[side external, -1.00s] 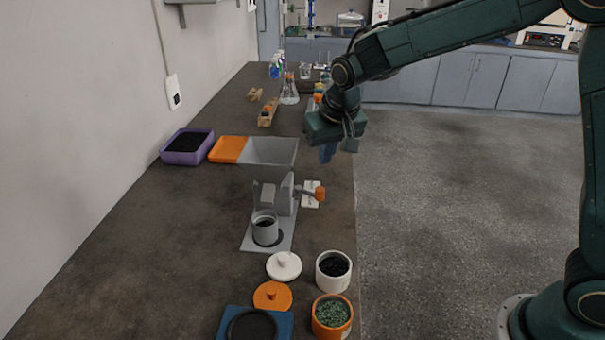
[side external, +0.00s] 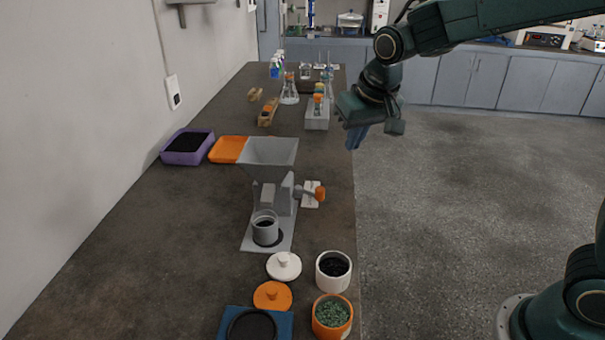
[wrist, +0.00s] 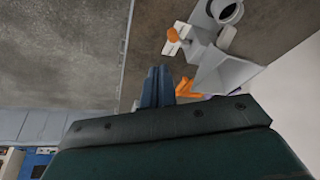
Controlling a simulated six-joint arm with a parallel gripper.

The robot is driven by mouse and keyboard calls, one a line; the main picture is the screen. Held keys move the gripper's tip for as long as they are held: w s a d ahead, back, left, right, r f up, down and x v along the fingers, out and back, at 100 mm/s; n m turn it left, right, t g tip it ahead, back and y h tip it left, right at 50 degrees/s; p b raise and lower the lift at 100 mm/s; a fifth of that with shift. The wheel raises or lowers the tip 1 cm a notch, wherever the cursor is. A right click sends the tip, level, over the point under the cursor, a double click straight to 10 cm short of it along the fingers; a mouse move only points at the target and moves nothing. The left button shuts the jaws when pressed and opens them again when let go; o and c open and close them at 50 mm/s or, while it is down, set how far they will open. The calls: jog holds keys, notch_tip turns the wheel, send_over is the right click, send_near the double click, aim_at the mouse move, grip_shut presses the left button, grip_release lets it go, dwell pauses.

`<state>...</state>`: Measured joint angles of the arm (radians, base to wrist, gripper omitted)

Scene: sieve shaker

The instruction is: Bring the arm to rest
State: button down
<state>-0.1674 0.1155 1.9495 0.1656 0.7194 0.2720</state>
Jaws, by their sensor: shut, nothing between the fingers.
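My gripper (side external: 356,137) is in the air past the right edge of the dark bench (side external: 180,255) in the side view, above the grey floor. Its blue fingers point down, are shut and hold nothing. In the wrist view the fingers (wrist: 158,86) are pressed together. The gripper touches nothing. A grey grinder with a square hopper (side external: 268,151) and an orange-knobbed crank stands on the bench to its left, and it also shows at the upper right of the wrist view (wrist: 222,72).
A white jar (side external: 334,264) of dark grains, an orange jar (side external: 332,330) of green grains and two lids stand at the near bench end. A purple tray (side external: 172,157) lies at left. A grey rack (side external: 316,122) and flask are further back.

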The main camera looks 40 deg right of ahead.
jog(key=s+d+r+n, duration=0.1)
jog(key=s+d, duration=0.1)
jog(key=s, duration=1)
jog(key=s+d+r+n+t, duration=0.1)
jog(key=s+r, duration=0.1)
jog(key=s, duration=1.1)
jog(key=shift+d+n+y, duration=0.35)
jog(key=shift+n+y, duration=0.05)
